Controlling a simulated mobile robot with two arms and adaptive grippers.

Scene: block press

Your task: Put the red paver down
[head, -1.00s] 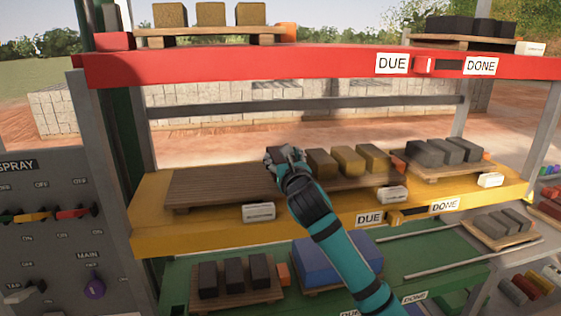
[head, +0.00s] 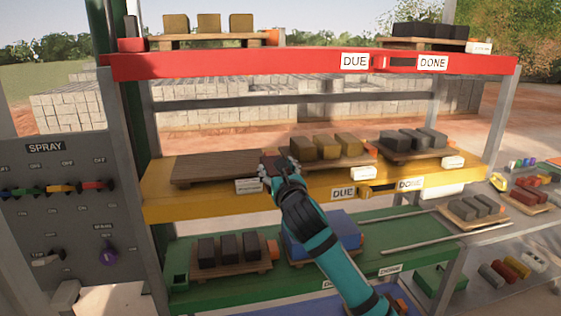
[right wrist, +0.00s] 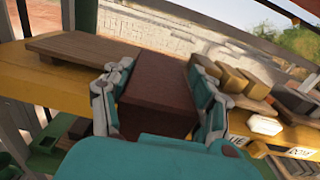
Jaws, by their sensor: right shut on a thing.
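My right gripper (right wrist: 158,92) is shut on the red paver (right wrist: 160,85), a dark red-brown block held between its two fingers in the right wrist view. In the head view the right gripper (head: 281,166) is at the front of the yellow shelf (head: 205,205), between a bare wooden board (head: 212,168) and a pallet of yellow blocks. The paver is mostly hidden by the gripper there. In the right wrist view the board (right wrist: 75,48) lies left of the paver and the yellow blocks (right wrist: 230,82) lie to its right. My left gripper is not in view.
Yellow blocks (head: 325,147) and grey blocks (head: 415,139) stand on pallets on the yellow shelf. A red shelf (head: 230,65) is above and a green shelf (head: 400,240) below, with dark blocks (head: 232,250) and a blue block. A switch panel (head: 60,220) stands at left.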

